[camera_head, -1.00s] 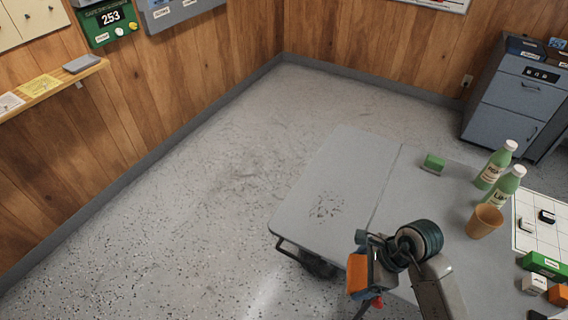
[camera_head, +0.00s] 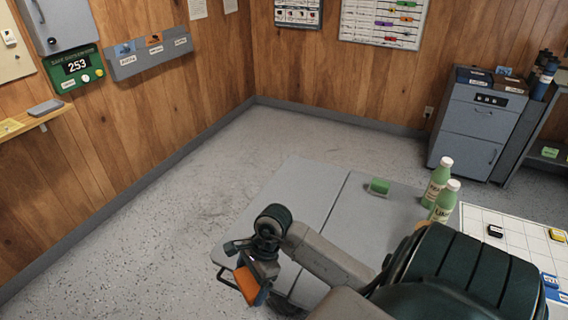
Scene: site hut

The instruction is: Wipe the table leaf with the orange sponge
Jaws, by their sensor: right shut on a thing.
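The grey table leaf (camera_head: 283,192) is the left part of the table, left of a dark seam. My right gripper (camera_head: 257,274) is shut on the orange sponge (camera_head: 246,285), which is tilted. Sponge and gripper are over the near left edge of the leaf; I cannot tell whether the sponge touches it. My right arm and gripper hide much of the leaf, and no dark smudge shows on its visible part. My left gripper is not in view.
A white gridded sheet (camera_head: 512,232) lies at the right. A grey cabinet (camera_head: 470,130) stands behind. Open floor (camera_head: 150,235) lies left of the table.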

